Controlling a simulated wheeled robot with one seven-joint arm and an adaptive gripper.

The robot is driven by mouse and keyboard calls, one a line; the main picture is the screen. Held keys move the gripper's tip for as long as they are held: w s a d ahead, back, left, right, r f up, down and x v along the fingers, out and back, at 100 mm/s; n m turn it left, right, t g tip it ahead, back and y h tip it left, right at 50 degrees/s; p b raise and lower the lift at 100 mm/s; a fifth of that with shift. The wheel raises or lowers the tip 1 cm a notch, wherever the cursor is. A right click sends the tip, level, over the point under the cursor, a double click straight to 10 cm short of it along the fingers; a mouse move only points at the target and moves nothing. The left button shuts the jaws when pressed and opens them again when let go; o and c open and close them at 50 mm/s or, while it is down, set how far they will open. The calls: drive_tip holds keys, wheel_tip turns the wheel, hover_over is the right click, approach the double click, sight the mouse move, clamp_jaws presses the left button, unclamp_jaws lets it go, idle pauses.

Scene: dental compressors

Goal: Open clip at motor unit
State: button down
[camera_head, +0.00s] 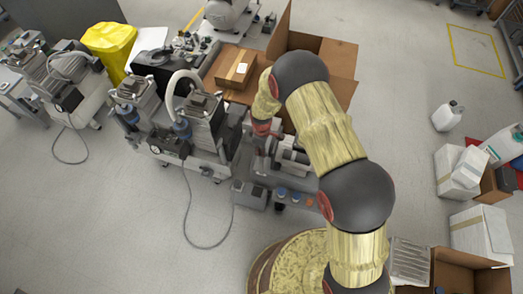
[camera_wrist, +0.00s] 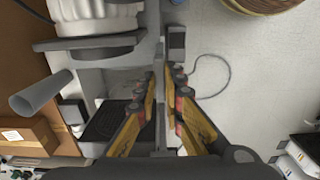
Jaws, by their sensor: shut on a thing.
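In the wrist view my gripper (camera_wrist: 166,84) has its two yellow fingers closed in from both sides on a thin upright grey strip (camera_wrist: 161,120), which looks like the clip. A pale ribbed motor unit (camera_wrist: 98,18) with a grey cylindrical flange lies up and left of the fingertips. In the head view the motor unit (camera_head: 292,158) sits right of the compressor, partly behind my arm. My gripper is largely hidden there, and the clip cannot be made out.
Compressors with hoses (camera_head: 205,125) stand left of my arm. An open cardboard box (camera_head: 335,60) and a closed carton (camera_head: 237,68) are behind. A round wooden-rimmed table (camera_head: 300,262) is in front. A cable (camera_head: 190,215) lies on otherwise clear floor at left.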

idle(0.4)
drive_tip(key=c, duration=1.9)
unclamp_jaws()
wheel_tip(320, 180, up, 12)
